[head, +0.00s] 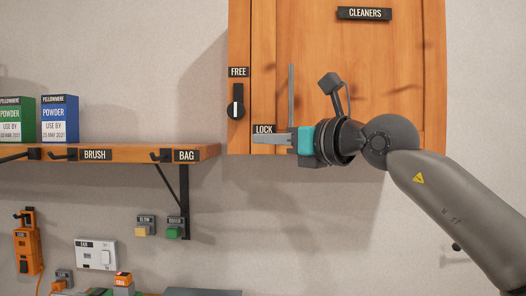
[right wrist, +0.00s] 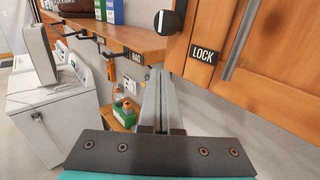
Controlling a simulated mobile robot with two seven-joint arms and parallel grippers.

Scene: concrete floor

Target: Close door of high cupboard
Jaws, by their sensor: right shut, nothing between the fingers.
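The high cupboard (head: 350,70) is orange wood on the wall, labelled CLEANERS. Its door looks flush or nearly flush with the frame; I cannot tell whether a small gap is left. A grey vertical bar handle (head: 291,88) is on the door's left side, also in the right wrist view (right wrist: 240,38). A black knob (head: 236,102) with a white mark stands upright under the FREE label; the LOCK label (right wrist: 203,53) is at its lower right. My right gripper (head: 256,138) is shut and empty, pointing left in front of the cupboard's lower left corner. My left gripper is out of view.
A wooden shelf (head: 130,152) with powder boxes (head: 60,118) and hooks is at the left. Switches (head: 96,253) are on the wall below. White appliances (right wrist: 60,95) show at left in the right wrist view. The wall under the cupboard is mostly clear.

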